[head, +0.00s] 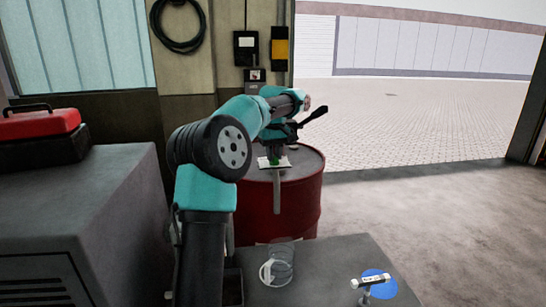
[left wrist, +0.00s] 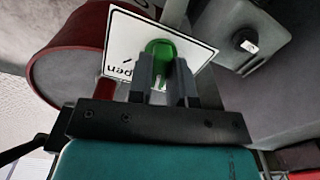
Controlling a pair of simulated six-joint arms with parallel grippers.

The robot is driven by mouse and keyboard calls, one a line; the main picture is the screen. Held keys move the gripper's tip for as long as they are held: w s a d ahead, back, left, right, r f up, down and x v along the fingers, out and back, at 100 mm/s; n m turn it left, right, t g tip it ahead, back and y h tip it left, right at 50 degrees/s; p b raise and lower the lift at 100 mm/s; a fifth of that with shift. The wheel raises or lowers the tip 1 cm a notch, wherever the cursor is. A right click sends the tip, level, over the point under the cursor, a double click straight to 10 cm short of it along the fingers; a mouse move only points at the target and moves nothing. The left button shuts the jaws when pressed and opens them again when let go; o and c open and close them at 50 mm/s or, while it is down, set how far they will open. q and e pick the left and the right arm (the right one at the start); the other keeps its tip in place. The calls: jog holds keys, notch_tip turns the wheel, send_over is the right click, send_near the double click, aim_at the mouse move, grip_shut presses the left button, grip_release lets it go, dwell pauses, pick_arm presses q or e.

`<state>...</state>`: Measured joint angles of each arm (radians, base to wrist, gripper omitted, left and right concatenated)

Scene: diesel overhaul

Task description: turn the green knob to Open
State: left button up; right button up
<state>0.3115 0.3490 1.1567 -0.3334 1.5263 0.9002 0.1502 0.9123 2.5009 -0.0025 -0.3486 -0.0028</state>
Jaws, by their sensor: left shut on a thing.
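The green knob (head: 285,162) sits on a white plate (head: 264,164) above the red drum in the head view. In the left wrist view the green knob (left wrist: 159,52) stands in front of the white plate (left wrist: 122,42), where part of the word "Open" shows below and left of it. My left gripper (left wrist: 163,82) is shut on the knob, one finger on each side. In the head view my left gripper (head: 275,149) is small and dark, reaching down to the knob. My right gripper is not in view.
A red drum (head: 300,196) stands behind and below the plate. A grey bench (head: 335,258) in front bears a clear mug (head: 280,268) and a blue disc (head: 382,284) beside a white-handled piece. A red toolbox (head: 38,124) is at left. Open floor lies at right.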

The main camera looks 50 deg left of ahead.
pick_arm(q)
jog(key=m, duration=0.5)
jog(key=shift+d+m, duration=0.1)
jog(key=shift+m, duration=0.2)
jog(key=m, duration=0.5)
jog(key=shift+w, duration=0.1)
jog(key=o, duration=1.5)
jog(key=shift+r, duration=3.5)
jog(key=shift+d, duration=0.1)
